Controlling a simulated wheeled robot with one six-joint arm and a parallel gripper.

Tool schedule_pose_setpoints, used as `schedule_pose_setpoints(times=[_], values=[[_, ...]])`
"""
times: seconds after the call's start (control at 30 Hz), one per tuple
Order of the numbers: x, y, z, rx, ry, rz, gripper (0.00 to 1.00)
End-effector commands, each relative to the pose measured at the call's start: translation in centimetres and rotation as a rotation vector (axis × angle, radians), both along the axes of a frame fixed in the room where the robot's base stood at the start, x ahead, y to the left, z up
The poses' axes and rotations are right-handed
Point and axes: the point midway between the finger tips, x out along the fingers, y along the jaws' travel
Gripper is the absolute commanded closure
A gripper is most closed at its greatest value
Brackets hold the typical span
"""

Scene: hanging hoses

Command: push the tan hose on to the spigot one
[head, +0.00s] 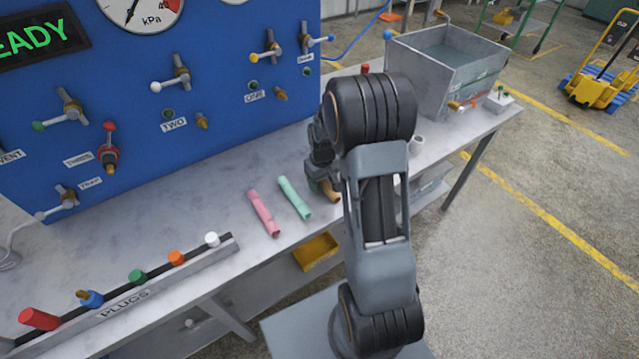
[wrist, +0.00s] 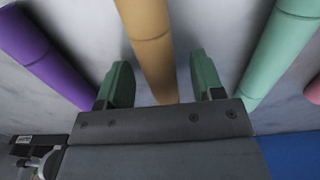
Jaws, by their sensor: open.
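The tan hose (head: 331,191) lies on the grey bench top, partly hidden by my arm in the head view. In the wrist view the tan hose (wrist: 150,45) runs between the two green fingers of my gripper (wrist: 161,65), which is open with a gap on both sides of the hose. In the head view my gripper (head: 322,165) is low over the bench at the hose. The brass spigot one (head: 280,94) sticks out of the blue panel beside the label ONE, bare, up and left of my gripper.
A mint hose (wrist: 278,50) and a purple hose (wrist: 45,55) flank the tan one in the wrist view. A pink hose (head: 263,213) lies further left. A plug rack (head: 140,300) stands at the front left, a metal bin (head: 445,70) at the back right.

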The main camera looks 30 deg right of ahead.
Motion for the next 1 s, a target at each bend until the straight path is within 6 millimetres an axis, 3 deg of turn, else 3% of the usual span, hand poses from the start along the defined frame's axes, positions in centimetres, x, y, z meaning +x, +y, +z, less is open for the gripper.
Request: schedule_pose_setpoints(times=[0.17, 0.73, 1.0], values=[[0.00, 0.00, 0.02, 0.000, 0.000, 0.000, 0.41], [0.01, 0.02, 0.04, 0.000, 0.000, 0.000, 0.95], [-0.02, 0.03, 0.00, 0.000, 0.001, 0.000, 0.96]])
